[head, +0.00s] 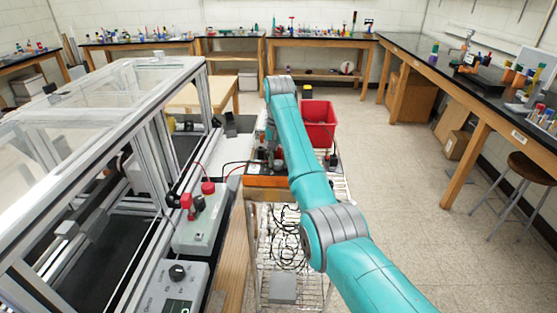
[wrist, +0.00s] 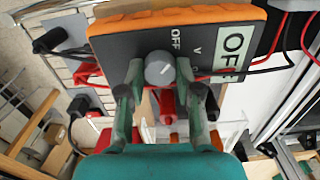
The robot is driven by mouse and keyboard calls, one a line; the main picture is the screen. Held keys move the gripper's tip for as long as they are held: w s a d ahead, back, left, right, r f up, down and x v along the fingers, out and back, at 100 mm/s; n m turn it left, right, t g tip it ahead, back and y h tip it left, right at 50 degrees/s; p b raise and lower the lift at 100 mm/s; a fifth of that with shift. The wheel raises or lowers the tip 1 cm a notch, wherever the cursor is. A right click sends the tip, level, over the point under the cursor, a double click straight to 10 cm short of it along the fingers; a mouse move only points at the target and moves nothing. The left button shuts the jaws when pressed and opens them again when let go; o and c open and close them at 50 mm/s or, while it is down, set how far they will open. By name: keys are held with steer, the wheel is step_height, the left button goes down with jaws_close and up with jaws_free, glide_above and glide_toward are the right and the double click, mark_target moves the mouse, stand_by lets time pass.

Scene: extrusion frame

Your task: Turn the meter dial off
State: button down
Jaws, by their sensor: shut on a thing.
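The meter (wrist: 115,45) has an orange case and a dark face, and fills the top of the wrist view. Its round grey dial (wrist: 159,68) sits between the two fingers of my gripper (wrist: 161,80), which is shut on it. Printed OFF labels show on the face above and to the right of the dial, with a V near them. A light mark shows on the dial; which label it points at I cannot tell. In the head view the orange meter (head: 266,181) is on the cart, partly behind my arm, and the dial is hidden.
Red and black leads surround the meter in the wrist view. In the head view, a grey box with red knobs (head: 200,222) stands left, beside a framed clear enclosure (head: 95,115). A red bin (head: 318,123) is behind my arm.

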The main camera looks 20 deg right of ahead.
steer(key=shift+n, duration=1.2)
steer(key=c, duration=0.8)
jaws_free()
steer(key=shift+o, duration=0.2)
